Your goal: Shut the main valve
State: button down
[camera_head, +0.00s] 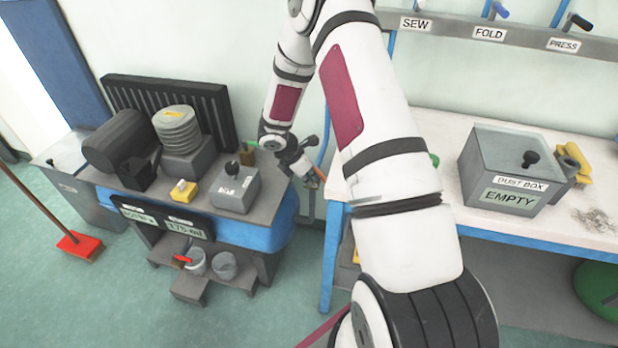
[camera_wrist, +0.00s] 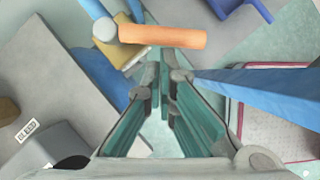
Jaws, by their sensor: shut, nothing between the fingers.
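An orange valve lever (camera_wrist: 165,37) lies crosswise near the top of the wrist view, with a round grey end (camera_wrist: 104,29) at its left. A yellowish fitting (camera_wrist: 128,52) and a blue pipe (camera_wrist: 92,8) are beside it. In the head view, the lever (camera_head: 320,173) is a small orange patch by the blue pipe (camera_head: 326,125), partly hidden by my arm. My gripper (camera_wrist: 164,72) is shut and empty, its fingertips just below the lever's middle in the wrist view. I cannot tell whether they touch it. My gripper (camera_head: 303,168) also shows in the head view.
A grey bench (camera_head: 205,200) with machines stands left of my gripper. A white worktable (camera_head: 450,130) with a blue leg (camera_head: 329,265) is at the right, bearing a dust box (camera_head: 505,170). The leg (camera_wrist: 260,85) passes close right of my fingers. A broom (camera_head: 80,245) stands far left.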

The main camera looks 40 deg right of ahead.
aim_at(322, 177)
jog(key=shift+s+d+n+t, duration=0.2)
jog(key=shift+d+n+t, duration=0.1)
jog(key=shift+n, duration=0.3)
jog(key=shift+s+d+n, duration=0.25)
jog(key=shift+s+d, duration=0.1)
jog(key=shift+d, duration=0.3)
jog(key=shift+s+d+n, duration=0.25)
jog(key=shift+s+d, duration=0.1)
jog(key=shift+d, duration=0.4)
